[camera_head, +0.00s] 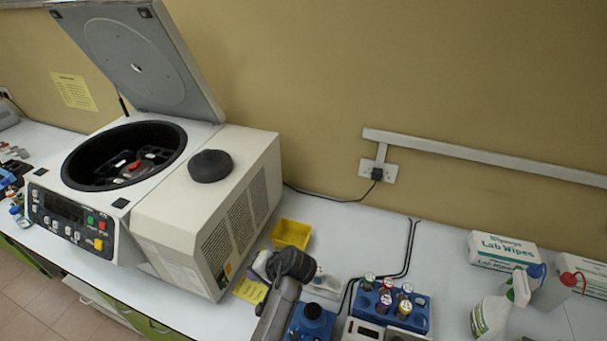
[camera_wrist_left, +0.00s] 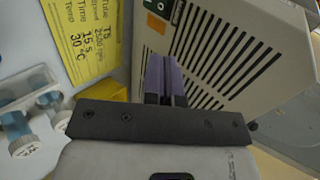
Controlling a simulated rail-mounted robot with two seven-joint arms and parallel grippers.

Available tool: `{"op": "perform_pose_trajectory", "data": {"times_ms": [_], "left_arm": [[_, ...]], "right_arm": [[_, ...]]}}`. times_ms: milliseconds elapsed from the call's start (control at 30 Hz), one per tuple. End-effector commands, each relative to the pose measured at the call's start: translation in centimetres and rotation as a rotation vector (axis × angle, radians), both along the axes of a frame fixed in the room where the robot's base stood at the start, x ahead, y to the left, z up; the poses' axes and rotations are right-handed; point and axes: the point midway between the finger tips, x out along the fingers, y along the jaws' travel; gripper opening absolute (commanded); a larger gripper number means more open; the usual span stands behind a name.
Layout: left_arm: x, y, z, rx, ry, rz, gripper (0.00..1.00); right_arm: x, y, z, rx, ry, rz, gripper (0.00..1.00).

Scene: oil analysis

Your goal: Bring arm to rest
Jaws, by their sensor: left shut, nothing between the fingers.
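My left arm (camera_head: 278,308) rises from the bottom edge in the head view. Its wrist bends beside the right side of the centrifuge, and my left gripper (camera_head: 259,268) is small and partly hidden there. In the left wrist view the fingers of my left gripper (camera_wrist_left: 166,62) are together with nothing between them. They point toward the vented side panel of the centrifuge (camera_wrist_left: 235,50); I cannot tell the exact gap. My right gripper is not in view.
The centrifuge (camera_head: 170,215) stands with its lid (camera_head: 140,55) raised. A yellow tray (camera_head: 292,233) sits behind my wrist. A blue rack (camera_head: 418,322) with several capped vials stands to the right. Wash bottles (camera_head: 490,318) and a wipes box (camera_head: 503,252) are farther right. A yellow note (camera_wrist_left: 85,38) lies nearby.

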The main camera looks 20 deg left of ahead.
Motion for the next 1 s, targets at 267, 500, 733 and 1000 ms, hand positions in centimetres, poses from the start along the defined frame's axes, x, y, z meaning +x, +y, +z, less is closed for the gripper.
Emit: {"op": "perform_pose_trajectory", "data": {"times_ms": [267, 500, 733, 1000], "left_arm": [[1.0, -0.8, -0.5, -0.074, -0.092, 0.0, 0.0], [3.5, -3.9, 6.3, -0.403, -0.453, -0.095, 0.0], [0.2, -5.5, 11.7, -0.652, -0.724, -0.245, 0.0], [-12.5, -6.4, 8.1, -0.814, -0.695, -0.385, 0.0]], "right_arm": [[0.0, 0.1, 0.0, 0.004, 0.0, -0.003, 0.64], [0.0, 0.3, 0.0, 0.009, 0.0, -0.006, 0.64], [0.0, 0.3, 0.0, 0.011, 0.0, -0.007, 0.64], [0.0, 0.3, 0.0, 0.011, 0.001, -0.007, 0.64]]}}
